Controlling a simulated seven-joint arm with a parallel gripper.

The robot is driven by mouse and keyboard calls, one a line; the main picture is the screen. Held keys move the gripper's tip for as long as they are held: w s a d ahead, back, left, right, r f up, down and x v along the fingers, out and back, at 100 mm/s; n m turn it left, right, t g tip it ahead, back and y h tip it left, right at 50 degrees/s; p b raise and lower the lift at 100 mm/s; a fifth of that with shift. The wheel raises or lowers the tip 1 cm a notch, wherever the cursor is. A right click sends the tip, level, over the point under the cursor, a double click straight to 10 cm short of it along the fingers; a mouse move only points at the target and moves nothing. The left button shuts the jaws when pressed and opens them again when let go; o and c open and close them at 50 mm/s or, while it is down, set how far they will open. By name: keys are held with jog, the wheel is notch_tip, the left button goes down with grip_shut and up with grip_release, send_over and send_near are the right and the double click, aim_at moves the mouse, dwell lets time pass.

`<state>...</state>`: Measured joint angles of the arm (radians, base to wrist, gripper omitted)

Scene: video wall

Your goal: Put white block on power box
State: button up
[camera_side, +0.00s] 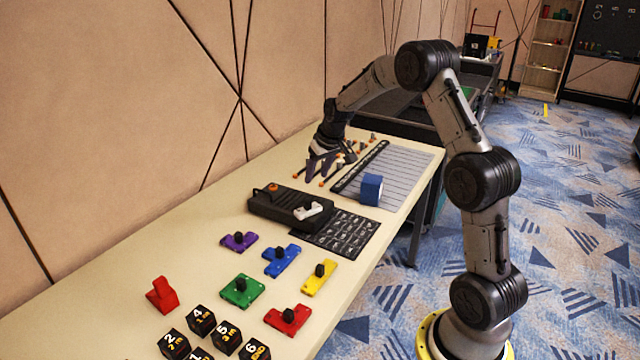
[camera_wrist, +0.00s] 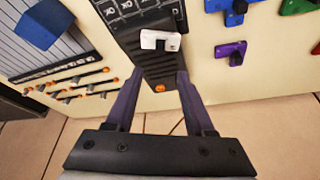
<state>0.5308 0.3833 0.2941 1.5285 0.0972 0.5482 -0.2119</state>
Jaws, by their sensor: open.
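The white block (camera_side: 308,211) lies on top of the dark power box (camera_side: 265,203), at the end nearer the black printed sheet. In the wrist view the white block (camera_wrist: 160,40) rests on the dark box (camera_wrist: 160,72), beyond my fingertips. My gripper (camera_side: 322,168) is above the table behind the box in the side view. In the wrist view its two purple fingers (camera_wrist: 160,78) are spread apart with nothing between them, on either side of the box's orange-knob end.
A blue block (camera_side: 371,189) stands on the lined sheet (camera_side: 408,165). Several orange-tipped tools (camera_wrist: 75,85) lie beside it. Colored knobbed pieces (camera_side: 282,260) and black numbered cubes (camera_side: 201,321) occupy the near table. A black printed sheet (camera_side: 345,238) lies beside the box.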

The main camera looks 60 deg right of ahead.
jog(key=s+a+r+n+t, duration=0.1)
jog(key=s+a+r, duration=0.55)
jog(key=a, duration=0.25)
jog(key=s+a+r+n, duration=0.1)
jog(key=s+a+r, duration=0.4)
jog(key=a+r, duration=0.25)
jog(key=s+a, duration=0.3)
jog(key=s, duration=0.3)
jog(key=s+a+f+n+y, duration=0.1)
jog(key=s+a, duration=0.2)
jog(key=s, duration=0.4)
jog(key=s+a+n, duration=0.1)
jog(key=s+a, duration=0.3)
jog(key=s, duration=0.2)
jog(key=shift+s+f+t+y, duration=0.2)
jog(key=shift+t+y, duration=0.1)
jog(key=shift+y, duration=0.1)
